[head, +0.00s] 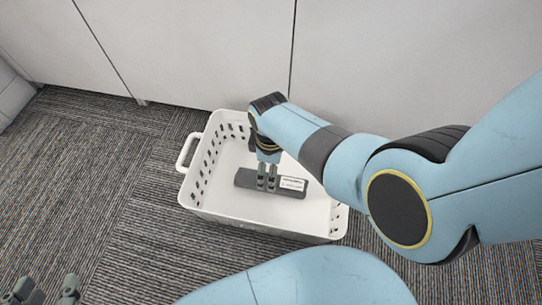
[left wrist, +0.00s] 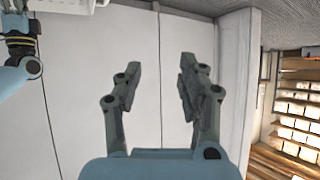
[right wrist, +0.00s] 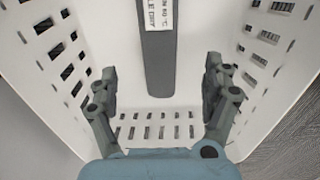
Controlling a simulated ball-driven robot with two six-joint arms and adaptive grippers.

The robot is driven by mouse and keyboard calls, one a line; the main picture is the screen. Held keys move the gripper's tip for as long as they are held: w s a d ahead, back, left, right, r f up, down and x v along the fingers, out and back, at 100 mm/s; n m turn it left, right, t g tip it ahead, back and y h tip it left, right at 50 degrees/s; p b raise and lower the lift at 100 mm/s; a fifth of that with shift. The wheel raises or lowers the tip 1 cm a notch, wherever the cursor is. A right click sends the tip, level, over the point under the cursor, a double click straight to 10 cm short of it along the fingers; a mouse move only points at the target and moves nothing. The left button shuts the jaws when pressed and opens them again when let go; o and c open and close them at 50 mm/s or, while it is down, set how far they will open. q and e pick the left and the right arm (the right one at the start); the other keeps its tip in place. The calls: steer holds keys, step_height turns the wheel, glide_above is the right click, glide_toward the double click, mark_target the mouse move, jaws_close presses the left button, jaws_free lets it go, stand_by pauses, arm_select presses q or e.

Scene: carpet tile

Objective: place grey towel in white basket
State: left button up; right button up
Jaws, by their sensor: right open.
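The white basket (head: 207,196) stands on the carpet, a slotted tub with a loop handle on its left. The grey towel (head: 246,179), a dark folded strip with a white label, lies inside it. My right gripper (head: 267,186) points down into the basket, over the towel's middle in the head view. In the right wrist view the towel (right wrist: 159,62) shows between the open, spread fingers, apart from both, with the basket's slotted walls (right wrist: 62,50) around. My left gripper (head: 46,290) is at the lower left of the head view, away from the basket. It is open and empty in the left wrist view (left wrist: 160,75).
White cabinet fronts (head: 200,50) stand close behind the basket. The striped carpet (head: 70,180) is clear to the left. Shelves with pale items (left wrist: 297,110) show at the right of the left wrist view.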

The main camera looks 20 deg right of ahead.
step_height(320, 180, up, 2)
steer(key=shift+w+p, duration=0.1)
steer(key=shift+p, duration=0.45)
arm_select(q)
steer(key=shift+w+a+r+g+p, duration=0.15)
steer(key=shift+w+r+g+p, duration=0.1)
steer(key=shift+g, duration=0.5)
steer(key=shift+w+a+r+g+p, duration=0.1)
steer(key=shift+r+g+p, duration=0.15)
steer(key=shift+g, duration=0.5)
arm_select(e)
steer(key=shift+r, duration=0.65)
arm_select(q)
steer(key=shift+f, duration=0.1)
